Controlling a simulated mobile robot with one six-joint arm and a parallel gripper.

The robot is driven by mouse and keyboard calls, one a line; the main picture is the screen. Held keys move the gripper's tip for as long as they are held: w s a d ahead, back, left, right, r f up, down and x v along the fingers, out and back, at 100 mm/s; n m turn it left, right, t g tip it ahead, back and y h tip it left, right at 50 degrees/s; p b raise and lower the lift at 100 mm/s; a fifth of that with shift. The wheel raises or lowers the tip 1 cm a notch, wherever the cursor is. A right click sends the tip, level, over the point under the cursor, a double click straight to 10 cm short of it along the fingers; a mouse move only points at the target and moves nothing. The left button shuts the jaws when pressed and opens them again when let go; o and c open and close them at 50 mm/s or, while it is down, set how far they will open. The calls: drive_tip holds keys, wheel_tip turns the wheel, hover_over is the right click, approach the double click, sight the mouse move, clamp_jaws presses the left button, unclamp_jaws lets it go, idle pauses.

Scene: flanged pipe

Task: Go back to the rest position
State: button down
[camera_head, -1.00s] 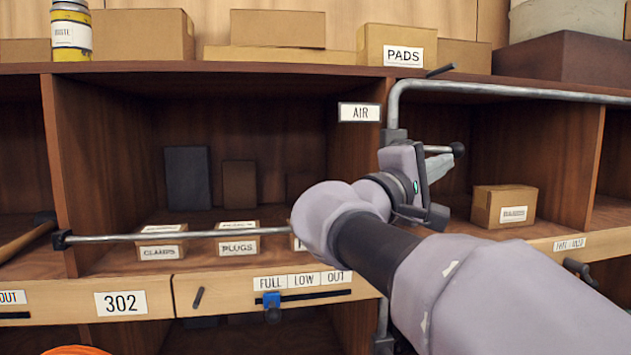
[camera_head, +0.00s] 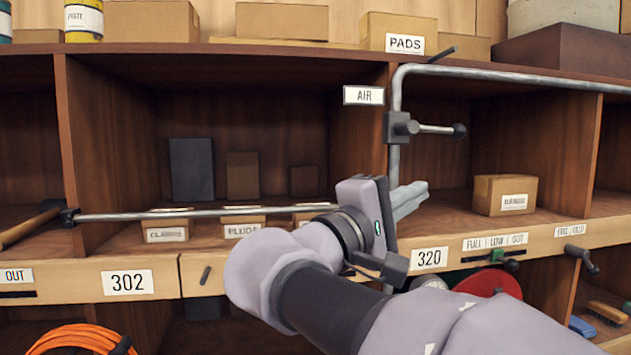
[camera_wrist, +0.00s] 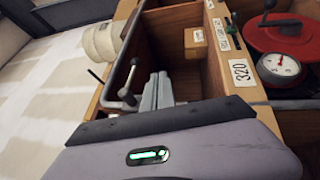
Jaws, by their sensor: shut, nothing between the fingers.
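My gripper (camera_head: 408,198) is shut and empty, its pale fingers pointing right in front of the shelf opening beside the upright. It hangs below a dark valve block with a short lever (camera_head: 436,129) on the grey pipe (camera_head: 510,76), apart from the lever. In the wrist view the closed fingers (camera_wrist: 157,92) point away from my wrist, and the lever (camera_wrist: 130,75) shows just left of them. My forearm covers part of the lower shelf edge in the head view.
A wooden shelf holds small labelled boxes (camera_head: 166,230) and a carton (camera_head: 504,195). A horizontal rod (camera_head: 150,215) crosses the left bay. A red disc (camera_head: 490,283) and gauge sit below the 320 label (camera_head: 429,258). An orange coil (camera_head: 75,338) lies lower left.

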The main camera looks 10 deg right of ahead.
drive_tip(key=shift+f, duration=0.15)
drive_tip(key=s+d+f+m+g+y+b, duration=0.1)
drive_tip(key=s+d+f+g+y, duration=0.15)
drive_tip(key=f, duration=0.45)
drive_tip(key=s+d+f+m+g+y+b, duration=0.1)
drive_tip(key=s+d+f+y, duration=0.15)
drive_tip(key=f, duration=0.55)
drive_tip(key=s+a+f+m+g+y+b, duration=0.1)
drive_tip(key=s+a+f+y, duration=0.15)
drive_tip(key=s+f, duration=0.4)
drive_tip(key=s+a+f+m+g+y+b, duration=0.1)
drive_tip(key=s+a+f+y+b, duration=0.2)
drive_tip(key=f, duration=0.6)
drive_tip(key=s+a+f+m+t+y, duration=0.1)
drive_tip(key=s+a+f+m+y, duration=0.1)
drive_tip(key=a+f+m+y, duration=0.1)
drive_tip(key=s+a+f+m+y, duration=0.3)
drive_tip(key=a+f+y, duration=0.3)
drive_tip(key=a, duration=0.4)
drive_tip(key=shift+s+a+f+m+t+b, duration=0.15)
drive_tip(key=shift+s+f+m+t+b, duration=0.2)
drive_tip(key=shift+f+m+b, duration=0.25)
drive_tip(key=shift+y, duration=0.25)
